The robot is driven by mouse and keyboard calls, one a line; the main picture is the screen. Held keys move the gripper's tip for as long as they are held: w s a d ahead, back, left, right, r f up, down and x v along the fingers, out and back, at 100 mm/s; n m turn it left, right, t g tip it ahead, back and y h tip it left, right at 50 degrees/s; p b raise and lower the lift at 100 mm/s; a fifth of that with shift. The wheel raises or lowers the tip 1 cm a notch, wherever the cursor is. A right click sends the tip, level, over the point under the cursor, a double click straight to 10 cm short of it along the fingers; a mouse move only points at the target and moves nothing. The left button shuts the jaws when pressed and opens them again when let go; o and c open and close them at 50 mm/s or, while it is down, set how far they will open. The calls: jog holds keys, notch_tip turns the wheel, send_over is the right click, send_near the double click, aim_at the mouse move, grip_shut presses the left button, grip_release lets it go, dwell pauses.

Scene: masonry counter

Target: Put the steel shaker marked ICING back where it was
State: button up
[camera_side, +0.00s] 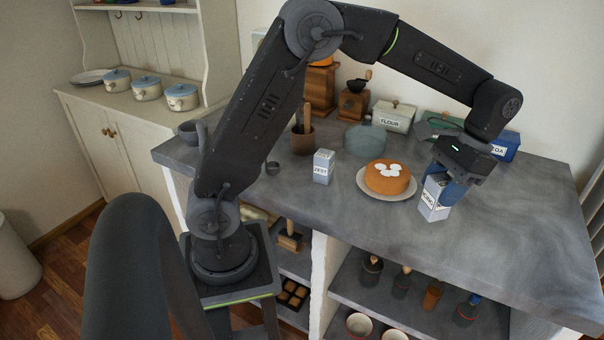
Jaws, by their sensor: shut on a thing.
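My gripper (455,187) is at the right of the counter, pointing down, with its blue fingers shut on a steel shaker (432,205). This shaker is a pale, square-sided block and leans a little. Its dark lettering is slanted and too small to read surely, but fits ICING. A similar shaker marked ZEST (323,168) stands upright on the counter further left.
An orange cake with white spots (387,177) sits on a plate (367,191) just left of the held shaker. Behind are a FLOUR tin (390,118), a blue tin (507,147), a grey round container (365,139) and a grinder (353,104). The counter's right (520,220) is clear.

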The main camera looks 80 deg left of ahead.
notch_tip(320, 180, up, 6)
jog(key=shift+f, duration=0.1)
jog(key=s+a+n+h, duration=0.1)
jog(key=s+a+n, duration=0.1)
jog(key=a, duration=0.6)
jog(key=s+a+n, duration=0.2)
jog(key=a, duration=0.7)
jog(key=s+a+n+t+h, duration=0.15)
jog(key=s+a+n, duration=0.35)
jog(key=s+a, duration=1.05)
jog(key=shift+h, duration=0.35)
jog(key=shift+d+f, duration=0.2)
jog(key=shift+f, duration=7.2)
jog(key=shift+f, duration=0.1)
jog(key=o, duration=1)
